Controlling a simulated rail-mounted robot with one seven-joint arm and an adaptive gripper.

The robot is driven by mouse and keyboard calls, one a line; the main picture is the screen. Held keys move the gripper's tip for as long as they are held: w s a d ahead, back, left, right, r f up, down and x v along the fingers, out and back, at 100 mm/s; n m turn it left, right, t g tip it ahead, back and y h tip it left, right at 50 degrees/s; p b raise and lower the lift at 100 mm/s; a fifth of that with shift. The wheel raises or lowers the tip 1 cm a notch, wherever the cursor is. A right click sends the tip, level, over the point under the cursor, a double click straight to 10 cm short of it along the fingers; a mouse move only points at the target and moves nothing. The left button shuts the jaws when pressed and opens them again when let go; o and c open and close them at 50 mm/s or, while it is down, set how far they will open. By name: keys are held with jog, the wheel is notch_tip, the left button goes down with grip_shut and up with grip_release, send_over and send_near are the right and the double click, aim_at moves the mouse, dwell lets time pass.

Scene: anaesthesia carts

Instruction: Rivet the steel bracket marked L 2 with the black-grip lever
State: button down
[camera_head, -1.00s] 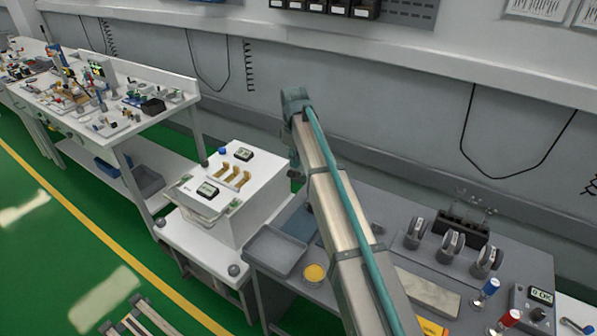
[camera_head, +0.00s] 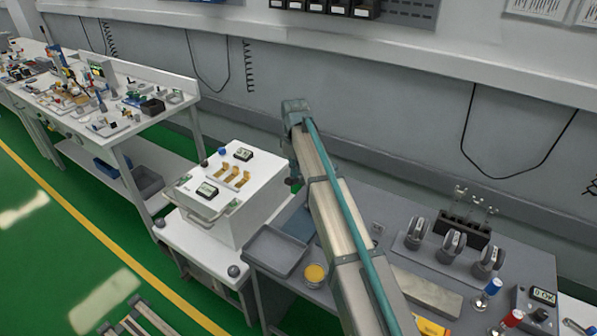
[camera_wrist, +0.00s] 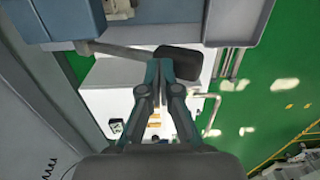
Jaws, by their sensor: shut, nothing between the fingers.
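My gripper (camera_wrist: 160,70) is shut and empty, pointing down in the wrist view. A dark bar with a black block-like grip (camera_wrist: 181,61) lies at its fingertips and may be the black-grip lever; I cannot tell whether they touch. In the head view my arm hides the gripper and most of this spot. I cannot pick out a steel bracket marked L 2. Three grey metal pieces with pale faces, left (camera_head: 416,234), middle (camera_head: 453,245) and right (camera_head: 491,259), stand on the grey bench; their markings are unreadable.
A white cabinet (camera_head: 262,205) carries displays and brass-coloured pieces (camera_head: 232,176). A grey tray (camera_head: 275,252) and a yellow-topped pot (camera_head: 314,274) are on the grey bench. A black rack (camera_head: 462,229) stands behind the grey pieces. Green floor is open at the left.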

aim_at(293, 179)
jog(key=shift+f, duration=0.1)
dwell(0.3)
jog(key=shift+s+a+f+b, duration=0.2)
jog(key=shift+s+f, duration=0.1)
jog(key=shift+f, duration=0.3)
jog(key=shift+s+a+f+b, duration=0.15)
jog(key=shift+s+f, duration=0.15)
jog(key=shift+f, duration=0.3)
jog(key=shift+f, duration=0.1)
jog(key=shift+s+a+f+b, duration=0.1)
jog(key=shift+s+f+b, duration=0.15)
jog(key=shift+f, duration=0.4)
jog(key=shift+s+a+f+b, duration=0.1)
jog(key=shift+s+f+b, duration=0.1)
jog(key=shift+f, duration=0.4)
jog(key=shift+r+p, duration=3.6)
jog(key=shift+r, duration=2.55)
